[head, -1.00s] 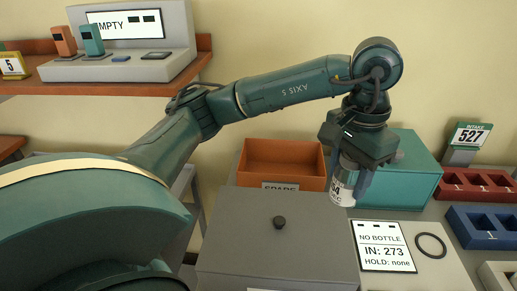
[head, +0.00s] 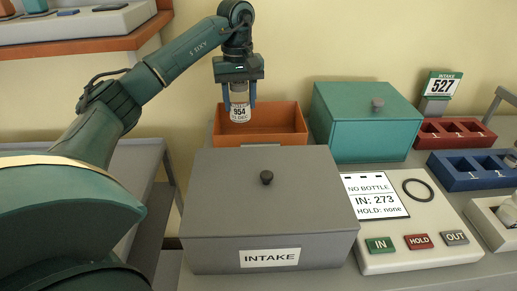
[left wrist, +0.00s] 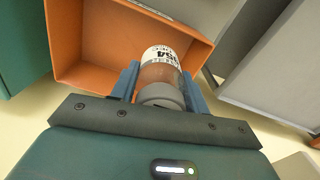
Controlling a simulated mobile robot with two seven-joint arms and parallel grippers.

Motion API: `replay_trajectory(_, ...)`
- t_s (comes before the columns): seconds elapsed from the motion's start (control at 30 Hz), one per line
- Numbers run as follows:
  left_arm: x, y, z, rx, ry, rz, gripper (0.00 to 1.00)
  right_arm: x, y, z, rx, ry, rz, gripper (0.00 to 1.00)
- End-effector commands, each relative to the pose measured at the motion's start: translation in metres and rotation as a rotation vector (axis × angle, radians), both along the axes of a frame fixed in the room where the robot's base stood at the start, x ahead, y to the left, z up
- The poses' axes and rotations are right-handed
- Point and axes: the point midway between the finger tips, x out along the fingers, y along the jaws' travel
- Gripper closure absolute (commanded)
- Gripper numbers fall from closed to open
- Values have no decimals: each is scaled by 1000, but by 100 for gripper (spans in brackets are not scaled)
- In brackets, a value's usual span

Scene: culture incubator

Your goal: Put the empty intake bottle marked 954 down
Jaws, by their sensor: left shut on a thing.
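The bottle marked 954 (head: 239,108) is a clear bottle with a white label and a grey cap. My right gripper is in neither view.
A grey lidded box marked INTAKE (head: 262,215) stands in front of the bin. A teal lidded box (head: 365,125) is to its right. A panel reading NO BOTTLE, IN: 273 (head: 374,196) has buttons and a black ring. Red (head: 455,133) and blue (head: 470,170) racks stand at the right.

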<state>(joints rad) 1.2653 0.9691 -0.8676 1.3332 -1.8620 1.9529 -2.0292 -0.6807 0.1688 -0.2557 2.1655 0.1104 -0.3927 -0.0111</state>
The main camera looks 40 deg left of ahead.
Motion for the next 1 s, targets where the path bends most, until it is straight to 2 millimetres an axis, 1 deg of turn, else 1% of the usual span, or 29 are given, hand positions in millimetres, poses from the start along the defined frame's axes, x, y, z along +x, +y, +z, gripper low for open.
replay_trajectory(0.03,0,5,-4,0,1,18,80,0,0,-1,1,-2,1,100)
replay_trajectory(0.1,-1,8,-12,1,6,31,80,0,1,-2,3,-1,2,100)
replay_trajectory(0.33,-2,8,-53,2,7,32,80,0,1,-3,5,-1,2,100)
replay_trajectory(0.4,-1,8,-61,1,4,32,80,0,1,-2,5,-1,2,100)
replay_trajectory(0.57,-1,7,-72,1,3,31,80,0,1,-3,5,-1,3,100)
replay_trajectory(0.73,-1,8,-96,2,7,31,80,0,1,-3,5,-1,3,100)
replay_trajectory(0.83,-1,8,-103,1,3,31,80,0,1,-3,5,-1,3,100)
replay_trajectory(1.0,-1,7,-103,1,2,31,80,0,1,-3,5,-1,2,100)
